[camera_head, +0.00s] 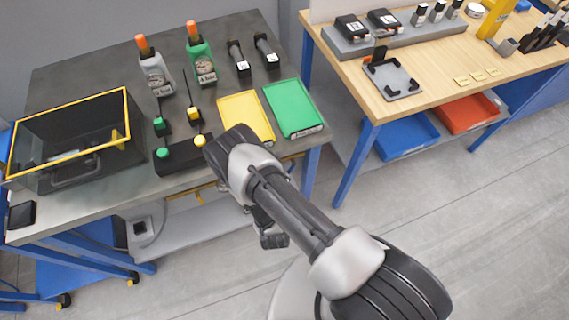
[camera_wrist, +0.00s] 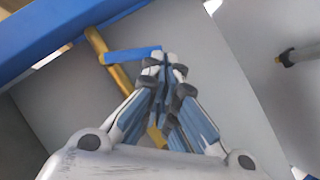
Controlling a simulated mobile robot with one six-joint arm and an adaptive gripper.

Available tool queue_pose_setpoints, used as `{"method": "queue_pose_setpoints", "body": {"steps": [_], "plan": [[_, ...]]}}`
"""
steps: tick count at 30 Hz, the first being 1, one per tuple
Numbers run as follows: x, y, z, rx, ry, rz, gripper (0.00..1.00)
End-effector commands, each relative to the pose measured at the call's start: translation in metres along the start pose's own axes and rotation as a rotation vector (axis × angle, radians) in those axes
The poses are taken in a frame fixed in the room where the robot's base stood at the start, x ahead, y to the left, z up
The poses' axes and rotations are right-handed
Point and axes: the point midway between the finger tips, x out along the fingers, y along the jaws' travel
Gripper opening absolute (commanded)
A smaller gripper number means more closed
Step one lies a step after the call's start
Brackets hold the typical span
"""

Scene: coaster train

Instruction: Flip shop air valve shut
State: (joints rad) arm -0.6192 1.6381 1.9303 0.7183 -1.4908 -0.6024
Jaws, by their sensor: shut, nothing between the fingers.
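In the wrist view a brass pipe (camera_wrist: 112,62) slants down below a blue table beam. A flat blue lever (camera_wrist: 130,55), which looks like the air valve's handle, sticks out from the pipe to the right, crosswise to it. My gripper (camera_wrist: 164,62) is shut and empty. Its fingertips overlap the lever's right end in the picture; I cannot tell whether they touch. In the head view a piece of yellow pipe (camera_head: 203,186) shows under the front edge of the left table, while the lever and my fingertips are hidden behind my arm.
A wooden table (camera_head: 440,95) stands at the right. Floor between is clear.

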Motion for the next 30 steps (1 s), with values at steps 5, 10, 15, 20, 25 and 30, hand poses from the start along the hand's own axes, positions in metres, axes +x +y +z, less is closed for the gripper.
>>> {"method": "queue_pose_setpoints", "body": {"steps": [5,10,15,20,25,30], "plan": [[-0.001,-0.002,0.004,0.001,0.000,0.000,0.00],[-0.002,-0.003,0.007,0.001,0.000,0.000,0.00],[-0.002,-0.004,0.009,0.001,0.000,0.000,0.00],[-0.001,-0.004,0.010,0.001,0.000,0.001,0.00],[-0.001,-0.005,0.011,0.001,0.000,0.001,0.00],[0.000,-0.005,0.012,0.001,0.000,0.001,0.00]]}}
